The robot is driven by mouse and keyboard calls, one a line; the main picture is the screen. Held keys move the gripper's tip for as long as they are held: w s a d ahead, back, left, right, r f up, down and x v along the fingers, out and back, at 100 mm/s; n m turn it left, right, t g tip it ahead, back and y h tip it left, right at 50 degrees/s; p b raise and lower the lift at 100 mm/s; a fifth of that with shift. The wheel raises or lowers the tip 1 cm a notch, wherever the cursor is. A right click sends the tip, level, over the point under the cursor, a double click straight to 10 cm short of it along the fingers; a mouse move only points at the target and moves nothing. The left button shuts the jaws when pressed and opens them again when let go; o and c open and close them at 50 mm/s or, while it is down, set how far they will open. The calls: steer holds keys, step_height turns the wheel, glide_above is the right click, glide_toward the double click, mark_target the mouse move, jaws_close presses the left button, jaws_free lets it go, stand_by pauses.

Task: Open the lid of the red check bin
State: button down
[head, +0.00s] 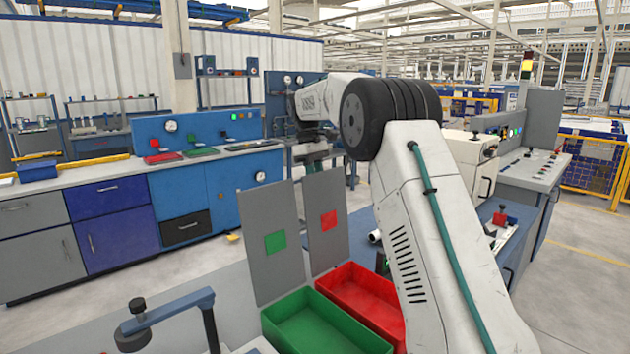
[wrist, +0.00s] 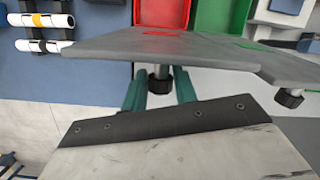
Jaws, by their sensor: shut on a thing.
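The red check bin (head: 362,296) stands with its grey lid (head: 329,245) raised to roughly upright at the back. The lid bears a red square (head: 329,221). In the wrist view the red bin (wrist: 161,13) shows beyond the top edge of its lid (wrist: 150,48). My gripper (wrist: 160,82) has teal fingers, one on each side of a knob (wrist: 158,84) on the lid's back, and is shut on it. In the head view my gripper (head: 315,163) is at the lid's top, partly hidden by the lid.
The green bin (head: 320,325) stands beside the red one, its grey lid (head: 267,270) also upright. That lid's knob (wrist: 288,97) is free. A blue clamp-like fixture (head: 170,308) is at front left. White pipes (wrist: 45,20) lie on a rack at upper left of the wrist view.

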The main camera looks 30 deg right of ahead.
steer(key=c, duration=1.2)
jaws_free()
steer(key=shift+d+f, duration=0.2)
steer(key=shift+a+r, duration=0.1)
steer(key=shift+a, duration=0.05)
steer(key=v, duration=0.7)
steer(key=shift+w+r, duration=0.15)
steer(key=shift+r, duration=0.25)
